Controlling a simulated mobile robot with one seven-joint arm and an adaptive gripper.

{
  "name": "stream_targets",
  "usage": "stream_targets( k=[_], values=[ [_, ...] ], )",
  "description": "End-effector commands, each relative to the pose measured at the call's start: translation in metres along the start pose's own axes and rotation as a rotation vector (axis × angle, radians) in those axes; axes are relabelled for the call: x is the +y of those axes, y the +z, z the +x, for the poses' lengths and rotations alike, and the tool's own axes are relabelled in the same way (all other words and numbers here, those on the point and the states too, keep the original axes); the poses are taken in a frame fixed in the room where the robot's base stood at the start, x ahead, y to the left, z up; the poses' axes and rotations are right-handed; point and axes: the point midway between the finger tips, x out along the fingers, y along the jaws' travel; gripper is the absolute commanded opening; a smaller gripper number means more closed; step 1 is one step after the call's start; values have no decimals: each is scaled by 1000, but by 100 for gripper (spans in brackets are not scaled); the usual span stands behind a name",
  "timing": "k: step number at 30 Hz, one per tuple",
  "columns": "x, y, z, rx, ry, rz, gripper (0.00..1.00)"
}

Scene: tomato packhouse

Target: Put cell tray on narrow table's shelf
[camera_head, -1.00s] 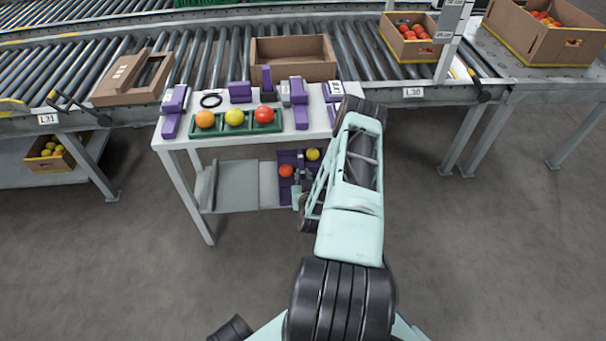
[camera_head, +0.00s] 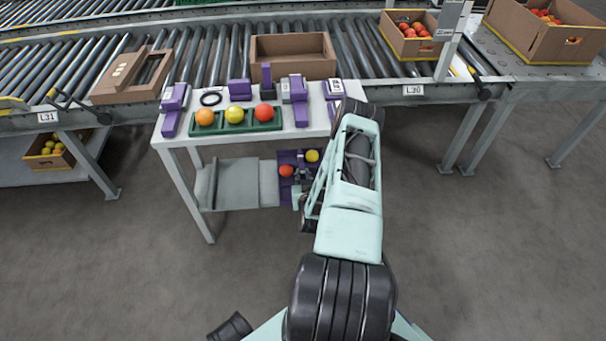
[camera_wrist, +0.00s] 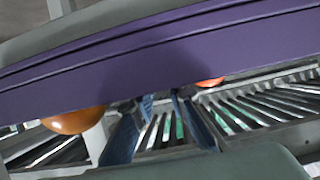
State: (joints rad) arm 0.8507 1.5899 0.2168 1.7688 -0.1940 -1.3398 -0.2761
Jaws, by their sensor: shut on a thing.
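The purple cell tray (camera_head: 286,157) is at the right end of the narrow table's (camera_head: 172,148) lower shelf (camera_head: 235,185). It holds a red tomato (camera_head: 286,171) and a yellow tomato (camera_head: 312,156). My gripper (camera_head: 299,181) is at the tray, shut on it, partly hidden by my arm. In the wrist view a long purple wall of the tray (camera_wrist: 130,62) crosses the picture, with my gripper's fingers (camera_wrist: 160,125) at its edge. Orange-red fruit (camera_wrist: 75,121) shows beside it. Whether the tray rests on the shelf or is just above it, I cannot tell.
A grey flat item (camera_head: 207,186) lies on the shelf's left part. The roller conveyor (camera_head: 210,55) runs behind. The front floor is open.

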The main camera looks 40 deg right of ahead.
Motion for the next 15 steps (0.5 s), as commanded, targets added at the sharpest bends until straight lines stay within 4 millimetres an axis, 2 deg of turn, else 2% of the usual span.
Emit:
stream_targets(
  k=[1,6,15],
  values=[
    [0,0,0,2,0,0,15],
    [0,0,0,1,0,0,33],
    [0,1,0,-2,0,0,34]
  ],
)
